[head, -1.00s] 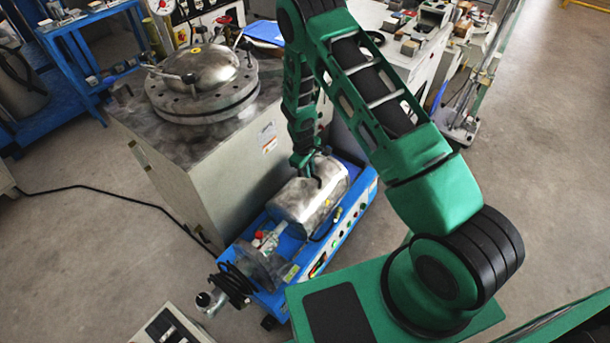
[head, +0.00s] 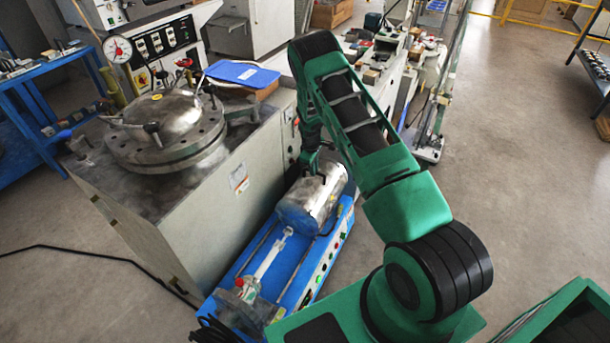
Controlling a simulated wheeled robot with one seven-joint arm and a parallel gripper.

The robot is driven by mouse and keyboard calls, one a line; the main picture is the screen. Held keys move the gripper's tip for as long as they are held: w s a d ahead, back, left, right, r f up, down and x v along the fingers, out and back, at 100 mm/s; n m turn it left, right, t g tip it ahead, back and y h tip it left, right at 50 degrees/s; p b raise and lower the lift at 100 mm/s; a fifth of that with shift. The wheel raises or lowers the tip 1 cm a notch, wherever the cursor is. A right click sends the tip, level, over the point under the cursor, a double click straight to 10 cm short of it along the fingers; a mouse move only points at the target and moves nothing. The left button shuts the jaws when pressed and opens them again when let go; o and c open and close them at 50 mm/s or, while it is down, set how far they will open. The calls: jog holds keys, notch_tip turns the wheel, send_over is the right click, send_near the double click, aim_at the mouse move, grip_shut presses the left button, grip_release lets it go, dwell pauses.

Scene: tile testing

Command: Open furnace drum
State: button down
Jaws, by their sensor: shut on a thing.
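The furnace drum (head: 309,203) is a shiny metal cylinder on a blue base (head: 318,262) with buttons along its front side. It sits toward the far end of the base, apart from the glass-and-metal fitting (head: 250,288) at the near end. A pale rod (head: 270,258) and rails show in the gap between them. My gripper (head: 314,165) is at the top of the drum, shut on a part of it. Its fingertips are small and partly hidden by my arm, so the exact grip point is hard to see.
A grey cabinet (head: 215,215) with a round bolted metal vessel (head: 165,120) on top stands close left of the base. A black cable crosses the floor at left. The floor (head: 510,180) at right is clear.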

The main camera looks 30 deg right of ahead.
jog(key=shift+d, duration=0.35)
jog(key=shift+a, duration=0.1)
jog(key=c, duration=1.8)
grip_release()
jog(key=shift+s, duration=0.1)
jog(key=shift+o, duration=0.2)
jog(key=shift+a, duration=0.15)
jog(key=shift+r, duration=0.15)
notch_tip(320, 180, up, 10)
jog(key=a, duration=0.1)
jog(key=shift+s+a, duration=0.35)
jog(key=shift+s, duration=0.1)
jog(key=shift+r, duration=0.2)
